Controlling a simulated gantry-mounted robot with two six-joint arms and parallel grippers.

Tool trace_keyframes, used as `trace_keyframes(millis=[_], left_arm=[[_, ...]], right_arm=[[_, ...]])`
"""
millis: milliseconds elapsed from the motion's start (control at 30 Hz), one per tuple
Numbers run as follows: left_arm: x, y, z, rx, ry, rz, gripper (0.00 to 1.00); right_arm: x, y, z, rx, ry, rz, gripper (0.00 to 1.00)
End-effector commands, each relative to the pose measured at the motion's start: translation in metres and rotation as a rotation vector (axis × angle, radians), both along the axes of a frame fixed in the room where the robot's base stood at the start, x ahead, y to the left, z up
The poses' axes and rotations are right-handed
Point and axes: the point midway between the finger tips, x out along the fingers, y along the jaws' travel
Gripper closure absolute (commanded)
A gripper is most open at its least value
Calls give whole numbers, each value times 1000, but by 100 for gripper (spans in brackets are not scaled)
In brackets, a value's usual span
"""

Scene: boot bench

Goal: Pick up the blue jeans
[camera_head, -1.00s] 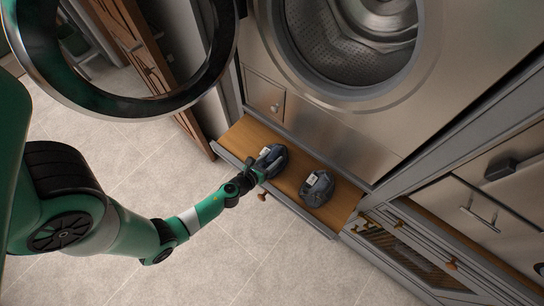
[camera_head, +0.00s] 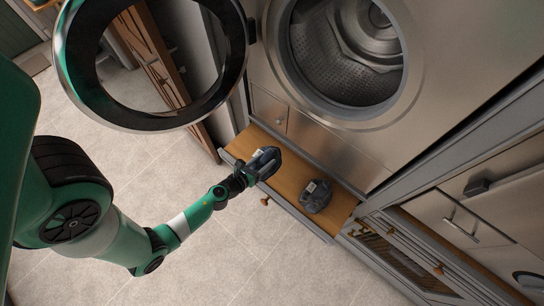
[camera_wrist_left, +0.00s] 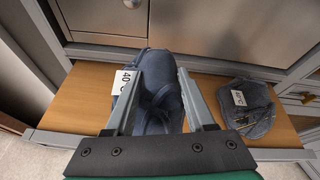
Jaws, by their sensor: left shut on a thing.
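A dark blue folded bundle that looks like the jeans (camera_head: 266,160) is at the left part of the open wooden drawer (camera_head: 292,172). My left gripper (camera_head: 255,170) is shut on it. In the left wrist view the two fingers (camera_wrist_left: 157,75) press on both sides of the jeans (camera_wrist_left: 156,60), and a white tag reading 40 (camera_wrist_left: 124,82) shows at its left. The bundle looks a little above the drawer board, but the gap is hard to judge. My right gripper is not in view.
A second dark bundle with a white tag (camera_head: 316,196) lies to the right in the drawer; it also shows in the left wrist view (camera_wrist_left: 254,110). The washer (camera_head: 350,60) stands behind, its round door (camera_head: 75,85) open at left. Tiled floor is clear in front.

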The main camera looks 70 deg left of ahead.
Motion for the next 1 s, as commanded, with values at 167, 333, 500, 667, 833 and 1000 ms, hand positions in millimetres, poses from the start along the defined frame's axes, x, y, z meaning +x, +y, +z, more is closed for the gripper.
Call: trace_keyframes(millis=[167,333,500,667,833,1000], left_arm=[[-30,2,14,-3,3,14,100],[-64,3,29,-4,3,15,100],[-84,2,39,-3,5,12,100],[-95,2,45,-3,5,8,100],[-99,1,47,-2,4,3,100],[-99,0,48,-2,4,0,100]], right_arm=[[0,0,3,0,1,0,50],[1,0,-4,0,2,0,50],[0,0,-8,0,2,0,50],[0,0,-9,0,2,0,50],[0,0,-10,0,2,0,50],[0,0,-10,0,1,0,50]])
